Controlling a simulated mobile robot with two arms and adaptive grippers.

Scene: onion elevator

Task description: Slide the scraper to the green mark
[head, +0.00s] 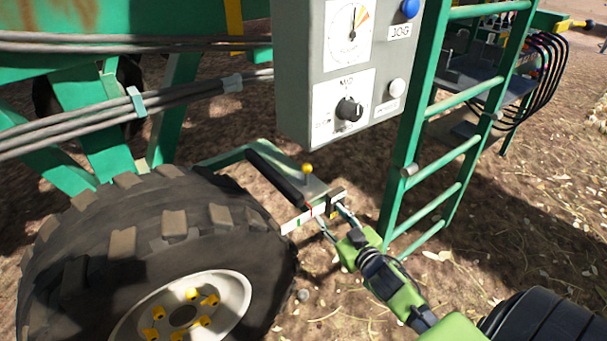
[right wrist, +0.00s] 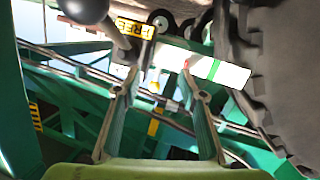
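The scraper appears to be the part with the long black handle (head: 275,178), beside the big tire under the control box; its rounded grip shows in the right wrist view (right wrist: 85,10). A white scale strip (head: 298,221) lies at its front end. In the right wrist view the strip carries a green mark (right wrist: 213,69), with a small red pointer (right wrist: 187,64) left of it. My right gripper (head: 331,213) is at this end of the handle. Its fingers (right wrist: 168,66) are apart, with nothing visibly clamped between them. My left gripper is out of view.
A big tire (head: 160,235) stands close on the left. The grey control box (head: 300,100) hangs above. A green ladder (head: 410,150) rises right of the gripper. A yellow knob (head: 307,168) stands up near the handle. A yellow label (right wrist: 130,27) shows in the wrist view.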

